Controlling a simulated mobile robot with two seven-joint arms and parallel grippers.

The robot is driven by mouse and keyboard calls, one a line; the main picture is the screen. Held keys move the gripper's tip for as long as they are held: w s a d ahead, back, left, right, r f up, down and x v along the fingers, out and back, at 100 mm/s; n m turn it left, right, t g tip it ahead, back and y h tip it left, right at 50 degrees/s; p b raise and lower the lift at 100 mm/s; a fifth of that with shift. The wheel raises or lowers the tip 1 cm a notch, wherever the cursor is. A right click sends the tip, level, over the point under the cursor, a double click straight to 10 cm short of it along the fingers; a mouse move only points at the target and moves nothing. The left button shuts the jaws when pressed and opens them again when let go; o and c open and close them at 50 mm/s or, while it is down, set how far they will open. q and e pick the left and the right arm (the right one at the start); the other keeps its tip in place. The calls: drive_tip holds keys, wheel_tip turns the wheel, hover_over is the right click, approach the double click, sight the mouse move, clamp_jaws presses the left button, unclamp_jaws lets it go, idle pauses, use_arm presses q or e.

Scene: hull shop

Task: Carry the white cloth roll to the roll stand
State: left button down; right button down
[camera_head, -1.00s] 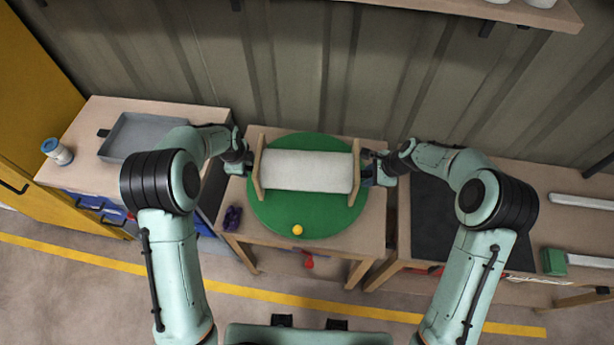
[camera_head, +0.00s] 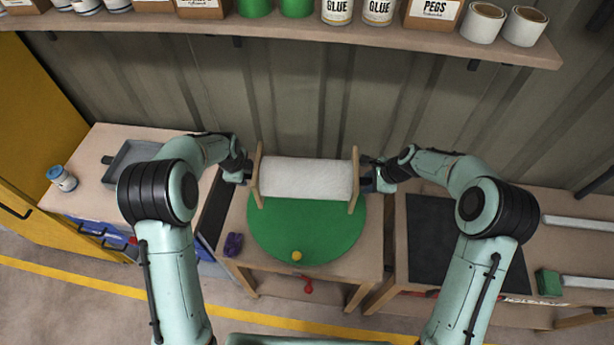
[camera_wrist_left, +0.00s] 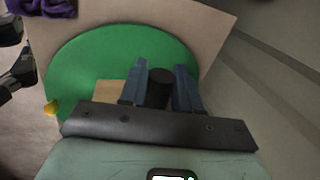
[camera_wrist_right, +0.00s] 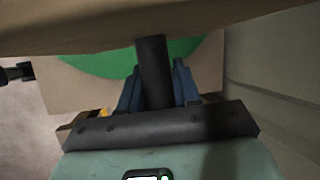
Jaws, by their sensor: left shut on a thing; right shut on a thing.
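The white cloth roll (camera_head: 306,178) lies level between two wooden end boards, above the back part of a round green mat (camera_head: 305,228). My left gripper (camera_head: 246,175) is shut on the dark bar at its left end, and my right gripper (camera_head: 372,177) is shut on the bar at its right end. The left wrist view shows the fingers around the dark bar (camera_wrist_left: 160,85). The right wrist view shows the other bar (camera_wrist_right: 153,70) and a board close by. I cannot make out a roll stand.
A shelf (camera_head: 300,42) with cans and boxes runs along the wall above. Side benches carry a grey tray (camera_head: 120,178) and a dark mat (camera_head: 440,250).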

drive_tip(key=shift+s, duration=0.1)
